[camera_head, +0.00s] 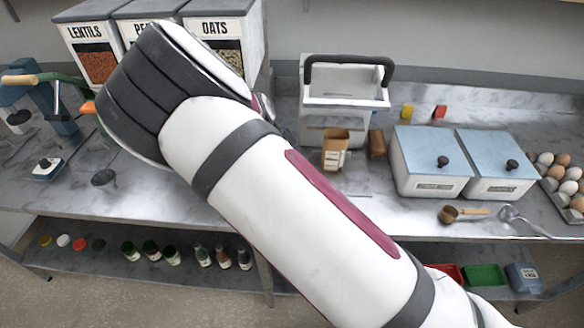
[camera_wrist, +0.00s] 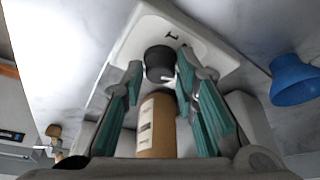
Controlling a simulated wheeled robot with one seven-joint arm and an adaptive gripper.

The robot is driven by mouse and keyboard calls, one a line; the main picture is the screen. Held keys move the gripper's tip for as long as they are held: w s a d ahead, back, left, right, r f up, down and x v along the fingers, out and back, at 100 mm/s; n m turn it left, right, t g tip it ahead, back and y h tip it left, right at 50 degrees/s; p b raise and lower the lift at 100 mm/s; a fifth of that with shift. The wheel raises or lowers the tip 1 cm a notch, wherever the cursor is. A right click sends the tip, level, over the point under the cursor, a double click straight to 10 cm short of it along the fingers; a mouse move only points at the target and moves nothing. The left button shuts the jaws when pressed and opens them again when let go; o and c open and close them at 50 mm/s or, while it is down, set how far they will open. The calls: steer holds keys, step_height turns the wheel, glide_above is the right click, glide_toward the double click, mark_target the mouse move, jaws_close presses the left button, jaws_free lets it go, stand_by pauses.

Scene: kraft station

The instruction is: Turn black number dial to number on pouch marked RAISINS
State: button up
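In the wrist view a black round dial (camera_wrist: 159,62) stands on a white panel (camera_wrist: 200,38) with a small dark mark beside it. My gripper (camera_wrist: 158,66) is open, its teal-padded fingers on either side of the dial; I cannot tell whether they touch it. A brown item with a pale label (camera_wrist: 157,125) shows between the fingers, nearer the camera; its label is unreadable. In the head view a brown pouch with a pale label (camera_head: 335,155) stands at the white appliance (camera_head: 345,92) with a black handle; its lettering is too small to read. My arm hides my gripper there.
Bins marked LENTILS (camera_head: 88,50) and OATS (camera_head: 222,40) stand at the back. Two blue-lidded boxes (camera_head: 430,160), a scoop (camera_head: 465,213) and an egg tray (camera_head: 550,197) are at the right. A blue object (camera_wrist: 293,80) lies right of the dial in the wrist view.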

steer(key=shift+o, duration=1)
steer(key=v, duration=1.2)
steer(key=shift+d, duration=0.1)
